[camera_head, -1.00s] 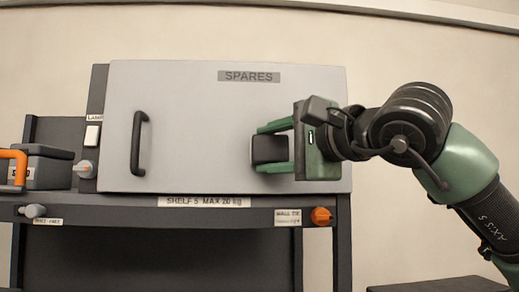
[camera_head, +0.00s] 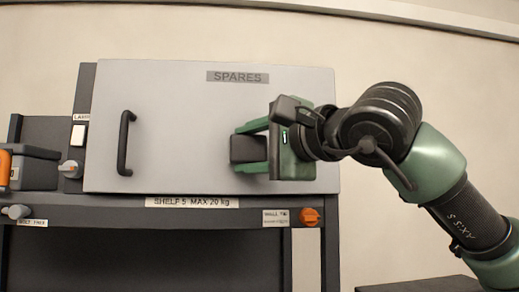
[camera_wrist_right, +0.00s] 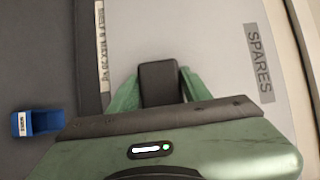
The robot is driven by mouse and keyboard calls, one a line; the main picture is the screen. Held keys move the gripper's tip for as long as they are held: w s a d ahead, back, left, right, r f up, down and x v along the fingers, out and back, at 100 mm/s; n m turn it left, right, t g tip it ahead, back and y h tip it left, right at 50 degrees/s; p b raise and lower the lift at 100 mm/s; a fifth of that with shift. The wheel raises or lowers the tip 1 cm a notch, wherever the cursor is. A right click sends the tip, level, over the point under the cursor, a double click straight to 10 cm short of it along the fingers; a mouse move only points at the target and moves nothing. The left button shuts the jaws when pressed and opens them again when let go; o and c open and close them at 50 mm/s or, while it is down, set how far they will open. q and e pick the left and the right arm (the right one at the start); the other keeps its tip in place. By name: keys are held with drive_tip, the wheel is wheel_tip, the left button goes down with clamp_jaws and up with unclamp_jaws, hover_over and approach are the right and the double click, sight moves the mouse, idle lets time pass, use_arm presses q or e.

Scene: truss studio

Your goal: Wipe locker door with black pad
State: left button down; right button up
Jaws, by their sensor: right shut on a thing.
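The grey locker door (camera_head: 180,120) with the "SPARES" label is shut, and its black bar handle (camera_head: 125,143) is on the left side. My right gripper (camera_head: 240,149) is shut on the black pad (camera_head: 248,150), in front of the door's right half, below the label. In the right wrist view the pad (camera_wrist_right: 160,84) sits between the green fingers against the pale door (camera_wrist_right: 205,55). The pad's face towards the door is hidden, so I cannot tell whether it touches. My left gripper is in neither view.
A shelf edge (camera_head: 190,203) with labels runs below the door. An orange knob (camera_head: 309,217) is at its right, and a white switch (camera_head: 78,136) and a grey knob (camera_head: 70,168) are left of the door. A blue bin (camera_wrist_right: 37,123) shows in the right wrist view.

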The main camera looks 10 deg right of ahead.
drive_tip(key=shift+a, duration=2)
drive_tip(key=shift+s+d+f+b, duration=0.1)
drive_tip(key=shift+s+f+b, duration=0.1)
drive_tip(key=shift+s+b, duration=0.55)
drive_tip(key=shift+s+r+b, duration=0.15)
drive_tip(key=shift+s+b, duration=0.65)
drive_tip(key=shift+s, duration=1.4)
drive_tip(key=shift+s+b, duration=0.5)
drive_tip(key=shift+s, duration=1)
